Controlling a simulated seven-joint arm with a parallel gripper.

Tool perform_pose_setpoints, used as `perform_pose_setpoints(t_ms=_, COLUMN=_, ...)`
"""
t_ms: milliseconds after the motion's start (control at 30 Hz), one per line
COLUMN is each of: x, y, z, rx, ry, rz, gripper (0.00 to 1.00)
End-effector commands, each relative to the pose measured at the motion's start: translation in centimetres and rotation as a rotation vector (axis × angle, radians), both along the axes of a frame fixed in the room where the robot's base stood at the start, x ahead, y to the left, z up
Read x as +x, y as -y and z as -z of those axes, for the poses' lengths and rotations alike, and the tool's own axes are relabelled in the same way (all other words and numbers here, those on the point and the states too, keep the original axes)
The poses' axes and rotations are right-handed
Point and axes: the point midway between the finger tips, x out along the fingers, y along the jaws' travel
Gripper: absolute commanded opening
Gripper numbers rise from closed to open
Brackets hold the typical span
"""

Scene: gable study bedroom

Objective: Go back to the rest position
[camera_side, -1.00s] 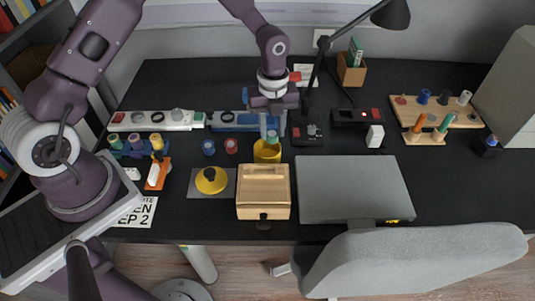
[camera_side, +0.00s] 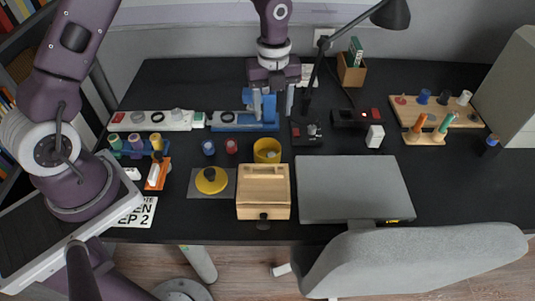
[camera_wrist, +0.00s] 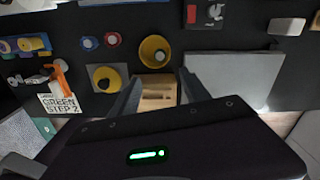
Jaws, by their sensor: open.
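My gripper (camera_side: 272,105) is open and empty. In the side view it hangs above the back of the black desk, in front of a blue fixture (camera_side: 228,120), part of which it hides. A yellow cup (camera_side: 267,151) stands on the desk below and in front of the gripper, apart from it. In the wrist view the fingers reach up from the lower middle, and the yellow cup (camera_wrist: 154,52) shows beyond them. Something small lies inside the cup, too small to name.
A wooden box (camera_side: 263,185) and a closed grey laptop (camera_side: 355,189) are at the front. A black lamp (camera_side: 392,14) rises right of the gripper. The desk's middle right has free room.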

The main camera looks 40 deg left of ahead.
Motion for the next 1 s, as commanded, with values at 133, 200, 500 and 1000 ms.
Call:
perform_pose_setpoints(t_ms=133, x=-0.2, y=-0.1, z=-0.7, rx=0.006, ry=0.009, rz=-0.024, gripper=0.55)
perform_pose_setpoints(t_ms=200, x=-1.0, y=-0.3, z=-3.3, rx=0.027, ry=0.039, rz=-0.125, gripper=0.55)
perform_pose_setpoints(t_ms=500, x=-14.7, y=-2.1, z=-18.9, rx=-0.068, ry=0.314, rz=-1.209, gripper=0.55)
perform_pose_setpoints(t_ms=1000, x=-27.5, y=-1.3, z=-20.5, rx=-0.531, ry=0.279, rz=-2.112, gripper=0.55)
